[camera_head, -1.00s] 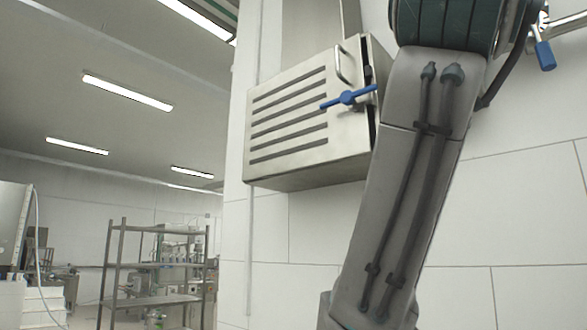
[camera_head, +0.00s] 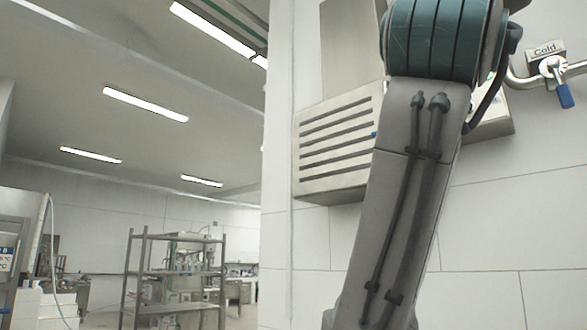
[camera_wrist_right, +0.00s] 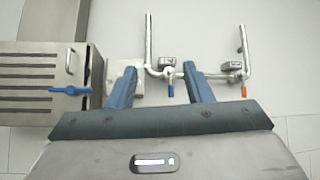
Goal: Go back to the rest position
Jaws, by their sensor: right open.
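My right gripper (camera_wrist_right: 163,88) shows in the right wrist view with its two blue fingers apart. It is open and nothing is between the fingers. It faces a pale wall with pipes and valves beyond the fingertips. In the head view my own arm crosses the right half of the picture and hides part of the wall. No gripper shows in the head view, and my left gripper is in neither view.
A slatted metal box (camera_head: 335,150) is on the wall, partly hidden by my arm; its blue handle (camera_wrist_right: 70,90) shows in the wrist view. A blue-handled cold valve (camera_head: 565,95) is at right. An orange-handled valve (camera_wrist_right: 244,91) also shows. Metal shelves (camera_head: 175,275) stand far left.

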